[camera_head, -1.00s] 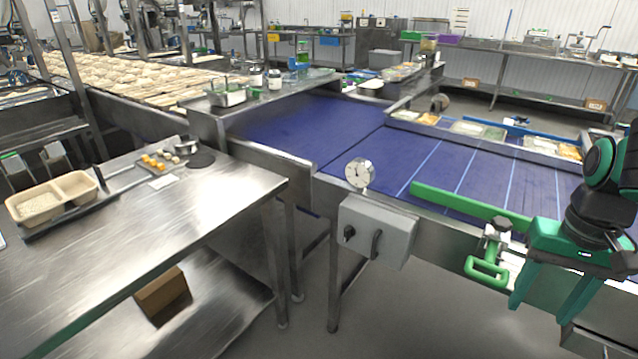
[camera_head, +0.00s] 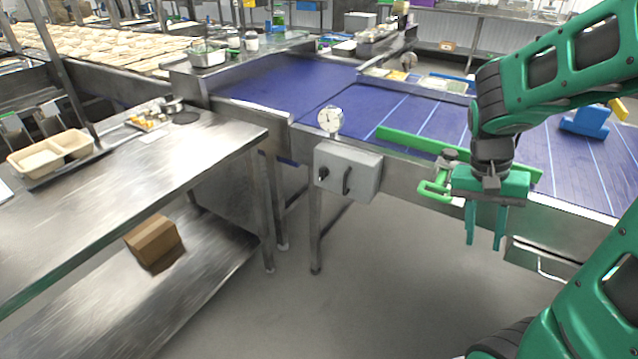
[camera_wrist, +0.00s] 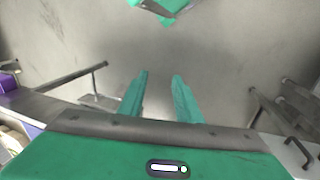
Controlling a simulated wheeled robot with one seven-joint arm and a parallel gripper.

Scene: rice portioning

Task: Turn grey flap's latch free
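My gripper (camera_head: 484,240) hangs pointing down in front of the conveyor's near side, over the floor. Its two green fingers are apart with nothing between them, as the wrist view (camera_wrist: 158,85) also shows. Just left of the gripper, a green loop handle (camera_head: 433,190) sits on a small grey metal fitting (camera_head: 449,158) at the conveyor edge. I cannot tell whether this is the latch. A grey panel (camera_head: 540,258) with a wire-like bar shows below the conveyor edge, right of the gripper. I cannot clearly make out a grey flap. My gripper covers part of this edge.
A grey box (camera_head: 347,172) with black handles and a round gauge (camera_head: 330,120) stands left of the gripper. A long green bar (camera_head: 405,140) runs along the blue conveyor (camera_head: 300,82). A steel table (camera_head: 190,150) is at left. The floor below the gripper is clear.

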